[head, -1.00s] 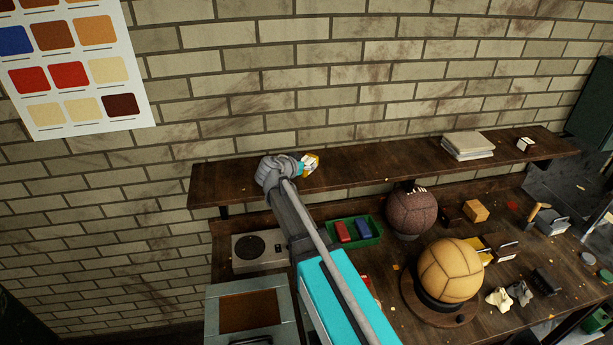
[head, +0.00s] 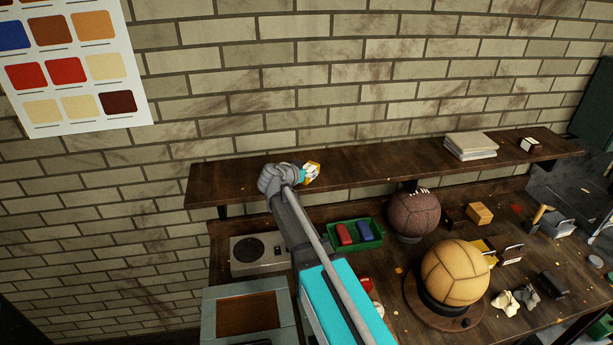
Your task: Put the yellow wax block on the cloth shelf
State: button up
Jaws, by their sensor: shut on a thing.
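The wall shelf (head: 235,181) is a long dark wooden board above the bench, with folded pale cloths (head: 470,145) stacked towards its right end. My gripper (head: 310,174) is over the left-middle part of this shelf, at the end of my arm. It is shut on a small yellow piece, the yellow wax block (head: 313,168), partly hidden by the fingers. I cannot tell whether the block touches the board.
A small white box (head: 530,144) stands right of the cloths. The shelf between my gripper and the cloths is clear. Below are a green tray (head: 360,248) with red and blue blocks, a brown ball (head: 413,217), a tan ball (head: 455,272) and a grey device (head: 258,254).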

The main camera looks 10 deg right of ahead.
jog(key=shift+f, duration=0.1)
dwell(0.3)
jog(key=o, duration=1.1)
jog(key=shift+s+a+r+p, duration=0.3)
jog(key=shift+s+r+p, duration=0.05)
jog(key=p+v, duration=0.4)
jog(key=v, duration=0.7)
jog(key=shift+d, duration=0.1)
